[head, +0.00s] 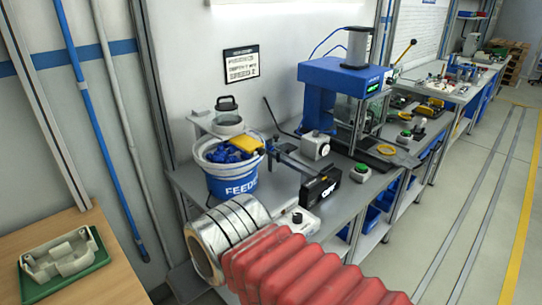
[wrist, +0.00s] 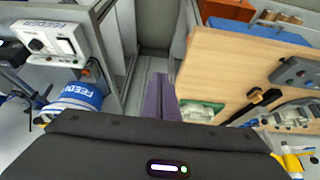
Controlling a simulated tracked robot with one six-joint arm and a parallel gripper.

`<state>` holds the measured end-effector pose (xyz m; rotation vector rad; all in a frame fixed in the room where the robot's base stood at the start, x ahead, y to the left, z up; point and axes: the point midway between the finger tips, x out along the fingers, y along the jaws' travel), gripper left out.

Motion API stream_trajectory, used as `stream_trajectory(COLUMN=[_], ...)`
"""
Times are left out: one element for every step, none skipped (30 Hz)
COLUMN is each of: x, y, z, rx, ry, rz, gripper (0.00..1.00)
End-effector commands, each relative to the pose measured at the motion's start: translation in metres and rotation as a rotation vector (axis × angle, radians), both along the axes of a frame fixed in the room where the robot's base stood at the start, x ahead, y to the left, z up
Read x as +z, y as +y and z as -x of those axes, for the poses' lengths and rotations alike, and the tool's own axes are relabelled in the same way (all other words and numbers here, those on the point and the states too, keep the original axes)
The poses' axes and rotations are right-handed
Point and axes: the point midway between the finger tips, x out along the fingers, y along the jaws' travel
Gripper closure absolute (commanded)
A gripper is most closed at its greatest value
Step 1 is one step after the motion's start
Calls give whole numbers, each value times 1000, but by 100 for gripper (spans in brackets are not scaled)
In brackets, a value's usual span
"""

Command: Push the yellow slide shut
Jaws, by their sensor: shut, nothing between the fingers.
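A yellow block-like part (head: 243,145) sits at the rim of the blue feeder bucket (head: 232,186) in the head view. It may be the yellow slide, but I cannot tell how far open it stands. My gripper (wrist: 160,97) shows in the wrist view as purple fingers, shut and empty, pointing at the gap between the grey bench and the wooden table. The feeder bucket (wrist: 78,97) is to their left, apart from them.
A blue press (head: 340,85) stands behind the black box (head: 320,187) on the grey bench. The wooden table (head: 45,238) carries a green tray (head: 85,268) with a pale part. The floor at right is clear.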

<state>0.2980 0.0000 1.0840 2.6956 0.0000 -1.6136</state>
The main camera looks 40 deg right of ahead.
Motion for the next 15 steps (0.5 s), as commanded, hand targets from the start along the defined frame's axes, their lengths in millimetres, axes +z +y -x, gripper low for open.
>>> stream_trajectory(x=[0,0,0,0,0,0,0,-1,-2,-3,-5,-7,-9,-12,-15], y=[0,0,0,0,0,0,0,0,0,0,-1,-4,-6,-6,-6], z=[0,0,0,0,0,0,0,0,-1,-1,-1,-2,-2,-3,-4], rx=[0,0,0,0,-1,-3,-8,-15,-29,-42,-59,-88,-114,-144,-187], ry=[0,0,0,0,0,2,4,8,15,23,32,48,60,75,94], rz=[0,0,0,0,0,-3,-8,-14,-27,-38,-54,-83,-107,-135,-176], gripper=[100,100,100,100,100,100,100,100,100,100,100,100,100,100,100])
